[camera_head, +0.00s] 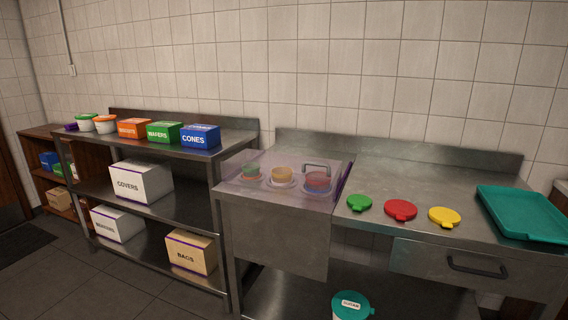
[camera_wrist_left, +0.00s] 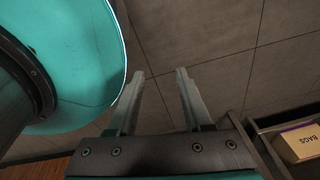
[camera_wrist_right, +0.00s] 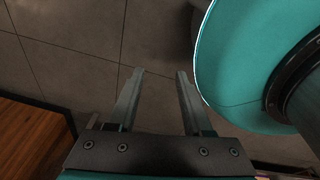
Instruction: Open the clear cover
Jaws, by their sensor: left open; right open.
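The clear cover (camera_head: 246,164) is a see-through, purple-tinted lid on the left part of the steel counter, and it is shut. My left gripper (camera_wrist_left: 163,74) is open and empty over the floor in the left wrist view. My right gripper (camera_wrist_right: 159,74) is open and empty over the floor in the right wrist view. Neither gripper shows in the head view.
Green (camera_head: 359,203), red (camera_head: 400,210) and yellow lids (camera_head: 444,217) lie on the counter right of the cover. A teal tray (camera_head: 522,211) is at the far right. A shelf unit (camera_head: 82,142) with boxes stands left. The counter behind the lids is clear.

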